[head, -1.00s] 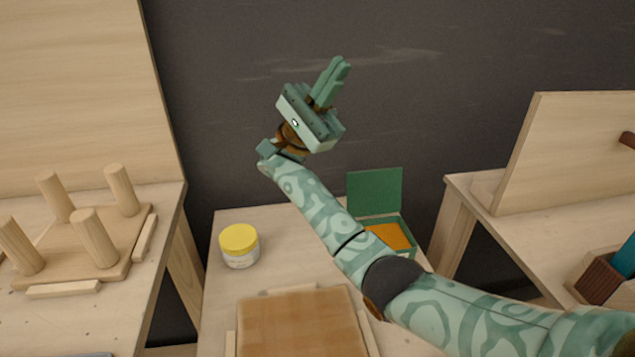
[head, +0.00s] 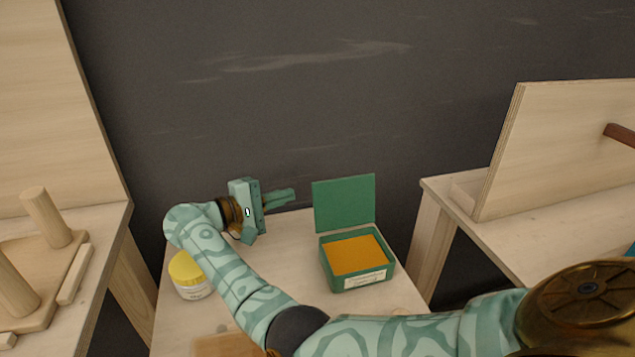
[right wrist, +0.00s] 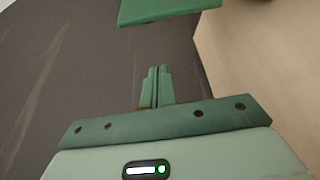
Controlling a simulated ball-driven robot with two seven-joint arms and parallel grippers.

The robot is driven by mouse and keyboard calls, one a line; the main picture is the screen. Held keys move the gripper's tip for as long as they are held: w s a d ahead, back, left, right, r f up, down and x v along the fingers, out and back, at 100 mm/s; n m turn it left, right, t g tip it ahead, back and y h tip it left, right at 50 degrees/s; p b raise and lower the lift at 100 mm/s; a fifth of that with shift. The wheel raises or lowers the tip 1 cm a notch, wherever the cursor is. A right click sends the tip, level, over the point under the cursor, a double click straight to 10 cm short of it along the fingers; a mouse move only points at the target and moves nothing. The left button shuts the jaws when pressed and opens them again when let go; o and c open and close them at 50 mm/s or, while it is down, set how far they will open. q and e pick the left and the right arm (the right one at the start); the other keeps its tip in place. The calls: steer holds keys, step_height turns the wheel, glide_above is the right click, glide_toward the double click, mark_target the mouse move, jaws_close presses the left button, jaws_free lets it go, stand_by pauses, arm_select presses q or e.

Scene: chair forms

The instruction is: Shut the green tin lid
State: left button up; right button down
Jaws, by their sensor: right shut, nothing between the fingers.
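The green tin (head: 358,279) stands on the middle table with an orange-yellow filling inside. Its green lid (head: 344,203) is open and stands upright at the tin's back edge. My right gripper (head: 293,195) is shut and empty, to the left of the lid, with its fingers pointing right towards the lid and a small gap between. In the right wrist view the shut fingers (right wrist: 157,72) point at the green lid (right wrist: 168,8), seen at the top edge. My left gripper is not in view.
A jar with a yellow lid (head: 188,275) stands on the middle table (head: 300,265), partly behind my right arm. A pegged wooden board (head: 40,265) is on the left table. An upright wooden panel (head: 560,150) stands on the right table. A dark wall is behind.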

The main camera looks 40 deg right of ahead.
mark_target(327, 188)
steer(key=s+d, duration=0.1)
steer(key=d, duration=0.2)
steer(key=s+d+p, duration=0.1)
steer(key=d, duration=0.1)
steer(key=s+d, duration=0.1)
steer(key=d, duration=0.2)
steer(key=shift+s+d+r+p, duration=0.15)
steer(key=shift+s+d+p, duration=0.15)
steer(key=shift+s, duration=0.1)
steer(key=shift+s+a, duration=0.1)
steer(key=shift+s, duration=0.15)
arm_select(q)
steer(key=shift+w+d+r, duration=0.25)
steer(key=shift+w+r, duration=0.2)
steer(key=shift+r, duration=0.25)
arm_select(e)
steer(key=shift+s+a+r+b, duration=0.35)
steer(key=shift+s, duration=0.3)
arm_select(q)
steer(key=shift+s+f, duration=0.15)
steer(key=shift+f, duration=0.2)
arm_select(e)
steer(key=shift+s+a+r, duration=0.15)
steer(key=shift+s+r, duration=0.1)
steer(key=shift+r, duration=0.1)
